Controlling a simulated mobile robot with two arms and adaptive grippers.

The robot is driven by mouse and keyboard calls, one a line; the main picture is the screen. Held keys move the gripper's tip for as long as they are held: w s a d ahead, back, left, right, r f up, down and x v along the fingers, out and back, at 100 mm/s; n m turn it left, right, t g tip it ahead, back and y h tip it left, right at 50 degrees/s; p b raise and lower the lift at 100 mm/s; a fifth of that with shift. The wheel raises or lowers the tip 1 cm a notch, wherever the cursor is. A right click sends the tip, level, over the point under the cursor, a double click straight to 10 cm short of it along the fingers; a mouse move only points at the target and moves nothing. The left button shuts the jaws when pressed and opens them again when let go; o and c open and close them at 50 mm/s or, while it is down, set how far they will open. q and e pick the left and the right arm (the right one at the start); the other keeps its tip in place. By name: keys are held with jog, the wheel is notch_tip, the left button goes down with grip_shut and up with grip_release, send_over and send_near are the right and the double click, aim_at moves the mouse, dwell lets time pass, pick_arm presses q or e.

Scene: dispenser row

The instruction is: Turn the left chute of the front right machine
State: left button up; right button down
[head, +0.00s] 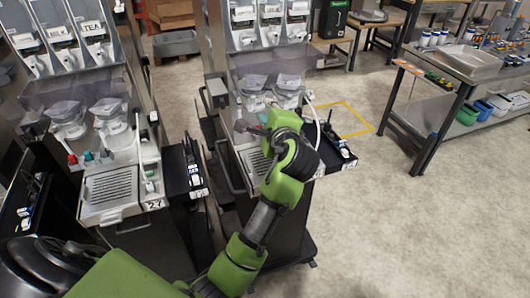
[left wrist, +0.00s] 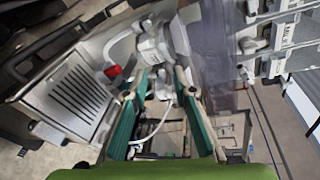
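The front right machine (head: 228,95) stands in the middle of the head view. Several white chutes hang in a row on its upper front, the leftmost chute (head: 244,17) at the left end. In the left wrist view labelled white chutes (left wrist: 275,32) show at the upper right. Two clear mixing bowls (head: 288,90) sit lower down. My left gripper (head: 250,124) is in front of this machine, above its drip tray and below the chutes. In the left wrist view its fingers (left wrist: 167,118) are apart, with pale mixer parts (left wrist: 155,48) beyond them; contact is unclear. My right gripper is not seen.
A similar machine (head: 105,190) marked 27 stands at left. The slotted drip tray (left wrist: 78,92) and a red knob (left wrist: 113,71) lie beside my left gripper. A white hose (head: 313,110) hangs at the machine's right. A steel table (head: 440,85) stands at right; open floor lies between.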

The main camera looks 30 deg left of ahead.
aim_at(248, 42)
pick_arm(q)
notch_tip(248, 42, down, 12)
jog(key=s+d+n+g+h, duration=0.1)
jog(key=s+h, duration=0.1)
jog(key=shift+s+n+h, duration=0.3)
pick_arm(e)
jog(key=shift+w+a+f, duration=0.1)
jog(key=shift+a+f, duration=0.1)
pick_arm(q)
jog(key=shift+o, duration=0.4)
